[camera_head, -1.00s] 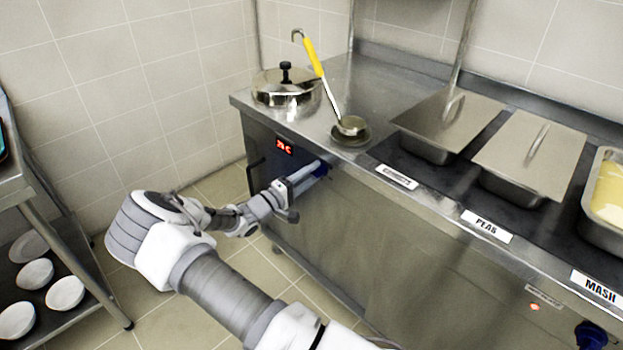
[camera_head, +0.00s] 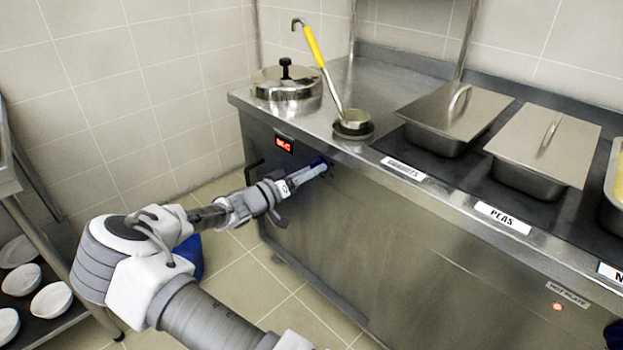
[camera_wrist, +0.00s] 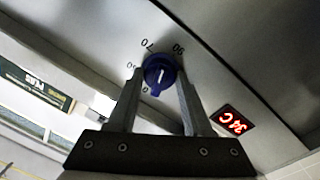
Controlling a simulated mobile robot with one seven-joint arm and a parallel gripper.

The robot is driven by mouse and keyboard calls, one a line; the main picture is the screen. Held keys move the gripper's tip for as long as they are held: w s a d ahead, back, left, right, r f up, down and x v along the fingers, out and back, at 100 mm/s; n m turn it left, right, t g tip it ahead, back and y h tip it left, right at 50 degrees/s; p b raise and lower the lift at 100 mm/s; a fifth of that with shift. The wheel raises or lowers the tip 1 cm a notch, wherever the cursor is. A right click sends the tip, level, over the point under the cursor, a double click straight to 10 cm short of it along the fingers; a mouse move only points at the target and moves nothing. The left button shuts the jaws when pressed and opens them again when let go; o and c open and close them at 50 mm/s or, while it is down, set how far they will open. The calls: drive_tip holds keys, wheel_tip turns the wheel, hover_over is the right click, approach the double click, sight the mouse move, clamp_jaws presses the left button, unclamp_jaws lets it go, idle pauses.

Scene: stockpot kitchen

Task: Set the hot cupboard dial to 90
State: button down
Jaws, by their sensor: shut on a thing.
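The hot cupboard dial (camera_wrist: 160,76) is a round blue knob with a white mark, set in the steel front of the hot cupboard (camera_head: 400,250). In the wrist view the mark points up the picture, towards the gap between the printed 70 (camera_wrist: 148,45) and 90 (camera_wrist: 178,48); the exact reading is hard to tell. My gripper (camera_wrist: 160,84) is shut on the dial, one finger at each side. In the head view my gripper (camera_head: 308,175) reaches the cupboard front and mostly hides the dial (camera_head: 321,162). A red lit display (camera_wrist: 233,121) reads about 34 C.
On the counter stand a lidded pot (camera_head: 286,84), a yellow-handled ladle (camera_head: 314,45) in a small round holder, and lidded pans (camera_head: 455,110). A rack with white bowls (camera_head: 50,300) stands at the left. The floor (camera_head: 245,290) before the cupboard is clear.

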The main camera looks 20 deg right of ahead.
drive_tip(key=shift+m+b, duration=1.15)
drive_tip(key=shift+m, duration=0.85)
drive_tip(key=shift+r, duration=0.1)
drive_tip(key=shift+c, duration=1.6)
unclamp_jaws()
drive_tip(key=shift+a, duration=0.15)
drive_tip(key=p+v, duration=0.4)
drive_tip(key=v, duration=1.3)
